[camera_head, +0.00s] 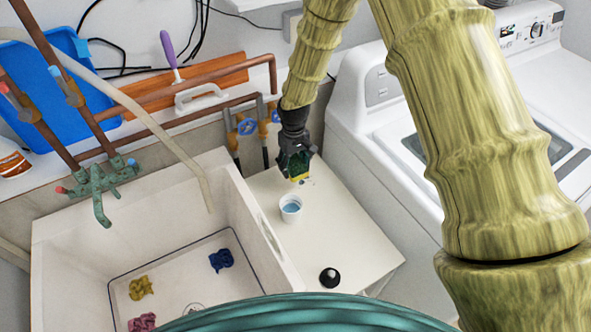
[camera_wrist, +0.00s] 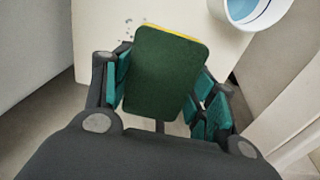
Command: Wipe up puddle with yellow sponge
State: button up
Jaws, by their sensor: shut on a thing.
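My gripper (camera_head: 296,168) is over the back part of the white tabletop (camera_head: 350,237), between the sink and the washer. It is shut on the yellow sponge (camera_head: 298,180). In the wrist view the sponge (camera_wrist: 165,72) shows its dark green face, with a thin yellow edge at the top, between the two fingers (camera_wrist: 162,95). Small grey drops of the puddle (camera_wrist: 127,32) lie on the tabletop just beyond the sponge's upper left. The rest of the puddle, if any, is hidden by the sponge and gripper. I cannot tell whether the sponge touches the tabletop.
A white cup (camera_head: 290,209) of blue liquid stands close in front of the gripper. A black round object (camera_head: 329,278) sits nearer the front. The sink (camera_head: 262,250) on the left holds several coloured cloths. A white washer (camera_head: 352,120) stands right. The tabletop's middle is clear.

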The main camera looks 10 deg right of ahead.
jog(key=shift+f+b, duration=0.35)
jog(key=shift+b, duration=0.65)
jog(key=shift+r+b, duration=0.1)
jog(key=shift+b, duration=0.7)
